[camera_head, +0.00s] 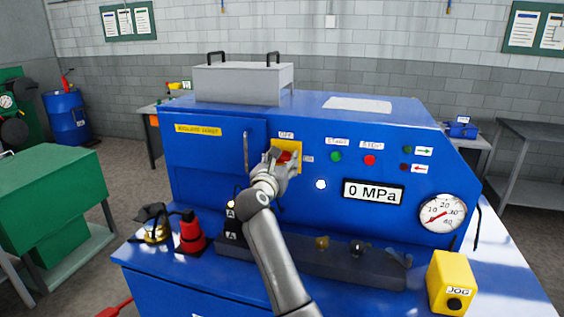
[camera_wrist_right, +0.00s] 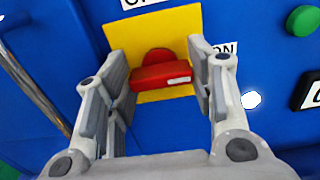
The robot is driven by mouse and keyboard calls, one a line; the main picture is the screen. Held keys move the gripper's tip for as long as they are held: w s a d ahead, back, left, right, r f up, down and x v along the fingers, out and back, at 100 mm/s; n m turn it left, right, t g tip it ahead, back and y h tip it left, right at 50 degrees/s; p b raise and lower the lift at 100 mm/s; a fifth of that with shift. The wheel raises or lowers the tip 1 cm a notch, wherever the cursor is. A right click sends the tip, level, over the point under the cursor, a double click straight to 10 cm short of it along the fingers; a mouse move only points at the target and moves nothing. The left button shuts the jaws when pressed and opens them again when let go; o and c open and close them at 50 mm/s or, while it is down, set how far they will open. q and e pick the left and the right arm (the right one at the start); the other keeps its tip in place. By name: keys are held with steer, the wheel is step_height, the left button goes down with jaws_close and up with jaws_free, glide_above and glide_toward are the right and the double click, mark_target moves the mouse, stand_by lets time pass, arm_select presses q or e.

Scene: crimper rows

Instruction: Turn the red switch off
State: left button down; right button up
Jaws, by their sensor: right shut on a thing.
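The red switch (camera_wrist_right: 161,75) is a rotary knob on a yellow plate (camera_wrist_right: 187,28) on the blue machine's front. In the wrist view its handle bar lies nearly level, its white mark at the right end, on the side of the "ON" label (camera_wrist_right: 226,48). A partly cut-off label is above the plate. My right gripper (camera_wrist_right: 161,85) is shut on the handle, one finger at each end. In the head view my right gripper (camera_head: 281,158) covers much of the switch (camera_head: 284,156). My left gripper is not in view.
Right of the switch are a green button (camera_head: 336,156), a red button (camera_head: 370,160), a display (camera_head: 373,193) reading "0 MPa" and a gauge (camera_head: 443,213). A vertical door handle (camera_head: 246,152) is close on the left. Crimper parts (camera_head: 192,231) and a yellow jog box (camera_head: 450,281) stand on the ledge below.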

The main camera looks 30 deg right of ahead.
steer(key=shift+c, duration=0.5)
steer(key=n+p, duration=0.3)
steer(key=shift+a+r, duration=0.1)
steer(key=shift+r, duration=0.1)
steer(key=n+p, duration=0.3)
steer(key=shift+w+n, duration=0.1)
steer(key=shift+n, duration=0.2)
steer(key=shift+f+n+p, duration=0.1)
steer(key=shift+n+p, duration=0.6)
steer(key=shift+n, duration=0.2)
steer(key=n, duration=0.2)
steer(key=shift+f+n, duration=0.15)
steer(key=shift+n, duration=0.15)
steer(key=n, duration=0.3)
steer(key=shift+f+n, duration=0.1)
steer(key=shift+n, duration=2.1)
